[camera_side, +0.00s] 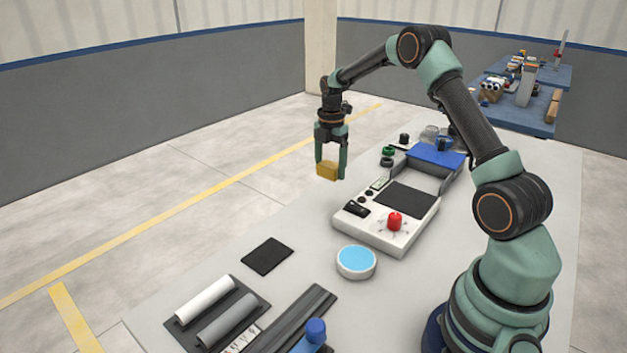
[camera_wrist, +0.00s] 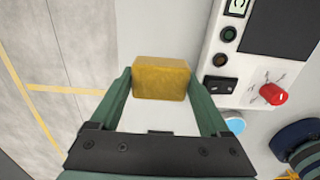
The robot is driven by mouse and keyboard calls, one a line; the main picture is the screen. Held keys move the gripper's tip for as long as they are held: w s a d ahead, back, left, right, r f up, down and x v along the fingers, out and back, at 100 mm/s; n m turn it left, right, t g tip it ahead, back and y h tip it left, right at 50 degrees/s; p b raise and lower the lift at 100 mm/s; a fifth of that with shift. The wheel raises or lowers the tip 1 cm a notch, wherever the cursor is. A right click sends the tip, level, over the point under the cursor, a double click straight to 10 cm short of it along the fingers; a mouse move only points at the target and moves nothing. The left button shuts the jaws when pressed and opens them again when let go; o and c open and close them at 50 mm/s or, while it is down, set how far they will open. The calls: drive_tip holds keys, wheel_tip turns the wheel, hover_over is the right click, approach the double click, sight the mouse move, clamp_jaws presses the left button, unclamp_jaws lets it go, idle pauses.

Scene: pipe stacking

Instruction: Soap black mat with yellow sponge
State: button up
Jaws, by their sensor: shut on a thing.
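My gripper (camera_side: 330,168) is shut on the yellow sponge (camera_side: 327,171) and holds it in the air, beyond the left side of the white device. In the wrist view the sponge (camera_wrist: 161,78) sits between the two green fingers. The black mat (camera_side: 267,256) lies flat on the table near its left edge, apart from the sponge and nearer the side camera. A round white dish with a light blue surface (camera_side: 356,261) stands to the right of the mat. Part of that dish shows in the wrist view (camera_wrist: 235,122).
A white device with a black panel, buttons and a red knob (camera_side: 394,222) stands behind the dish. A dark tray with two rollers (camera_side: 221,310) and dark rails (camera_side: 290,322) lie at the front. Bare table (camera_side: 310,235) lies between mat and device.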

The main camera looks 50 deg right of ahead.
idle(0.4)
drive_tip(key=shift+s+a+r, duration=0.15)
drive_tip(key=shift+s+a, duration=0.05)
drive_tip(key=shift+a, duration=0.2)
drive_tip(key=s+a+r, duration=0.2)
drive_tip(key=s+a, duration=0.6)
drive_tip(key=a, duration=0.1)
approach(357, 258)
drive_tip(key=shift+w, duration=0.1)
drive_tip(key=shift+f, duration=2.85)
drive_tip(key=shift+f, duration=0.6)
wheel_tip(357, 258, up, 7)
idle(0.3)
